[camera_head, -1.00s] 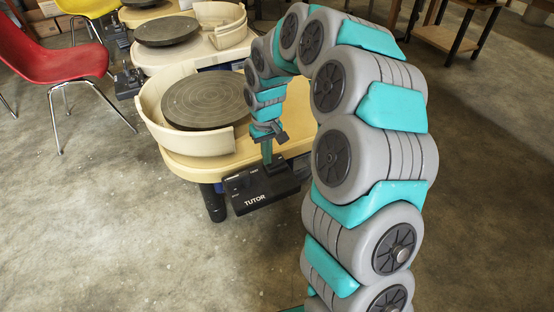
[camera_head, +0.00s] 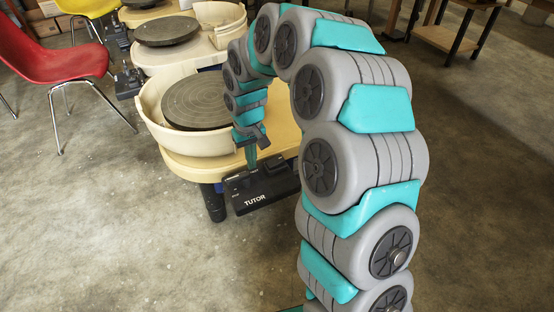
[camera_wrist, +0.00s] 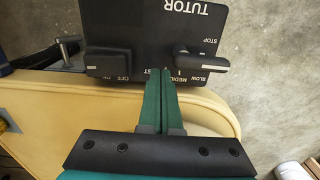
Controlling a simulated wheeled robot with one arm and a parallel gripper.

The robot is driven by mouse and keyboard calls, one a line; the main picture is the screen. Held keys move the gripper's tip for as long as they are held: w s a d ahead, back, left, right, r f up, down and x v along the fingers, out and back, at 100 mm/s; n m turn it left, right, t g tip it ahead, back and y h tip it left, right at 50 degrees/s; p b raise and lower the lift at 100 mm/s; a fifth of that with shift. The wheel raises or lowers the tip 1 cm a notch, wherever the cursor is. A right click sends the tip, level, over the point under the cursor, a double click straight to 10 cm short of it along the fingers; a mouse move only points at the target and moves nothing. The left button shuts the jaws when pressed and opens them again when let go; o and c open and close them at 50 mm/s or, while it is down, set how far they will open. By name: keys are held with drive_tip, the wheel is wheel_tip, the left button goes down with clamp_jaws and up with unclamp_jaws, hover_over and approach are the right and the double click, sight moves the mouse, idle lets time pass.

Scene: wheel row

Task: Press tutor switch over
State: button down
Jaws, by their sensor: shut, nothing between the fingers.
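The black TUTOR control box (camera_head: 262,194) sits on the front edge of the near wheel's yellow table. In the wrist view, the box (camera_wrist: 150,30) appears upside down. A black switch block (camera_wrist: 108,62) labelled OFF ON is on its left, and a lever knob (camera_wrist: 202,62) with speed labels and STOP is on its right. My gripper (camera_head: 252,165) points down at the box. In the wrist view my green fingers (camera_wrist: 164,75) are shut together and empty, with tips between the switch and the lever. I cannot tell whether they touch the box.
The near wheel has a round grey wheel head (camera_head: 198,100) inside a cream splash pan (camera_head: 160,125). A second wheel (camera_head: 166,30) stands behind it. A red chair (camera_head: 45,60) stands at the left. The concrete floor in front is clear.

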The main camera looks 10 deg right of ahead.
drive_tip(key=shift+s+a+r, duration=0.1)
drive_tip(key=shift+s+a, duration=0.05)
drive_tip(key=shift+a, duration=0.45)
wheel_tip(320, 180, up, 8)
drive_tip(key=p, duration=0.2)
idle(0.3)
drive_tip(key=s+d+r, duration=0.1)
drive_tip(key=s+d, duration=0.1)
drive_tip(key=s, duration=0.9)
drive_tip(key=s+d+r+m+g, duration=0.1)
drive_tip(key=s+d+r, duration=0.1)
drive_tip(key=s, duration=1)
drive_tip(key=s+d+r+m, duration=0.1)
drive_tip(key=s+d, duration=0.3)
drive_tip(key=s, duration=0.8)
drive_tip(key=shift+s+d+r+g, duration=0.25)
drive_tip(key=shift+r+g, duration=0.15)
drive_tip(key=shift+r, duration=0.35)
